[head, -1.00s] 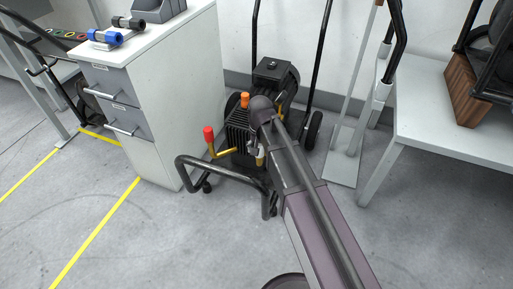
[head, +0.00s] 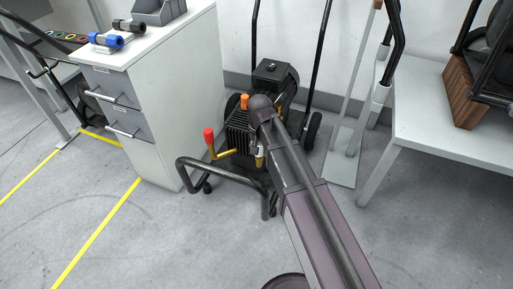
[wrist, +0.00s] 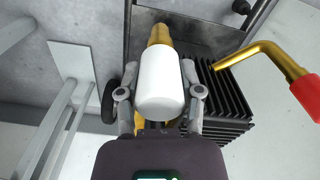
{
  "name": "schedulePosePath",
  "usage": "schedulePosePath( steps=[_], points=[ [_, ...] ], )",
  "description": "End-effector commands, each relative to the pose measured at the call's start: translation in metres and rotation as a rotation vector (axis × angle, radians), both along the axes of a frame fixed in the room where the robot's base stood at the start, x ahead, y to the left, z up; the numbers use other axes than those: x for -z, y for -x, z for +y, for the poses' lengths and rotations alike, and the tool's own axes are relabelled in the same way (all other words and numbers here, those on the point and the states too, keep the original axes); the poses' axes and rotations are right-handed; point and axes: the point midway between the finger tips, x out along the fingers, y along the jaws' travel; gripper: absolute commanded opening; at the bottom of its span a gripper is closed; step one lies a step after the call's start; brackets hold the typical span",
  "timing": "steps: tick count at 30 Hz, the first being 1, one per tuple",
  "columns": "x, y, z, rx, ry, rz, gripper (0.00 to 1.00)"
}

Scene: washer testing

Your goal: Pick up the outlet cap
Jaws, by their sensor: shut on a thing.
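The outlet cap (wrist: 161,85) is a smooth white cylinder in the wrist view, in line with a brass pipe end (wrist: 160,34). My gripper (wrist: 160,74) is shut on it, with one grey finger against each side. I cannot tell whether the cap is still seated on the pipe or just off it.
A bent brass pipe with a red cap (wrist: 307,94) stands right of the gripper; the red cap also shows in the head view (head: 209,135). An orange cap (head: 245,101) sits on the pump. A black cart frame (head: 225,170) surrounds it. A cabinet (head: 175,100) stands left, a table (head: 440,140) right.

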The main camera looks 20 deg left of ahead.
Motion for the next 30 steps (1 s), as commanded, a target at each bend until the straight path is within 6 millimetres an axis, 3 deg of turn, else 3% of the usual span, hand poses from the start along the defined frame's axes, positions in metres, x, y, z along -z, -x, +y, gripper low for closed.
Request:
schedulePosePath(
  steps=[7, 21, 25, 30],
  points=[
    [-0.027, 0.000, 0.000, 0.000, 0.000, 0.000, 0.23],
    [-0.032, 0.106, -0.045, -0.002, 0.000, 0.000, 0.23],
    [-0.034, 0.127, -0.054, 0.000, 0.000, 0.000, 0.23],
    [-0.035, 0.140, -0.058, 0.000, 0.000, 0.000, 0.23]
  ],
)
